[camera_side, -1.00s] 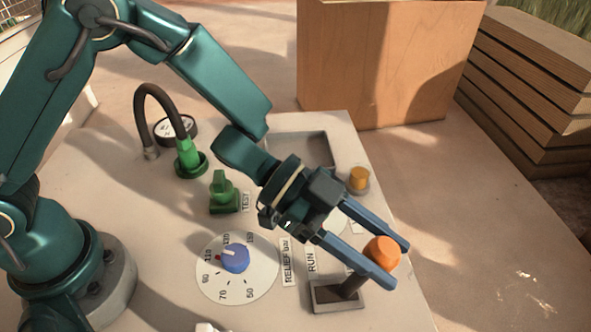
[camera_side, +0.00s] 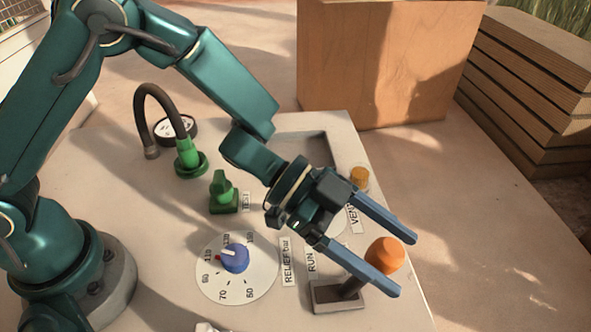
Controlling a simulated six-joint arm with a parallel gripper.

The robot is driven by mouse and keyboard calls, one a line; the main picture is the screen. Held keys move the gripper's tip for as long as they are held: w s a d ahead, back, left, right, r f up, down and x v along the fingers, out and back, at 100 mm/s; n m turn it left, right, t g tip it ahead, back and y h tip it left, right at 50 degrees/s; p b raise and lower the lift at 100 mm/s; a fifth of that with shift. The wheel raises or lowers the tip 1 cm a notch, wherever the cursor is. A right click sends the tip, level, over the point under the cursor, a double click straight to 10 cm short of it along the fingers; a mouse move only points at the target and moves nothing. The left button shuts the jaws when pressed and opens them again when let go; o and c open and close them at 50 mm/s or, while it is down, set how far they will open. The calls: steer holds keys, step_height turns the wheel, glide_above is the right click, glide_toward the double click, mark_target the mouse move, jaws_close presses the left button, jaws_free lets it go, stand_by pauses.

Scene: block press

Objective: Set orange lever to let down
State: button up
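The orange lever (camera_side: 385,254) has a round orange knob on a dark stem that rises from a slotted base plate (camera_side: 326,296) at the panel's front right. The stem leans to the right. My gripper (camera_side: 407,266) is open, with one blue finger above and beyond the knob and the other crossing in front of the stem just below it. The knob shows between the two fingertips. I cannot tell whether either finger touches it. No label reading "let down" is legible.
A blue relief dial (camera_side: 235,258), a green valve handle (camera_side: 223,188) and a green hose fitting (camera_side: 190,158) stand on the panel (camera_side: 130,205). An amber knob (camera_side: 359,177) is near the "VENT" label. A wooden box (camera_side: 385,60) and stacked planks (camera_side: 530,100) stand behind.

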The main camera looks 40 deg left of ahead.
steer(key=shift+v, duration=2.6)
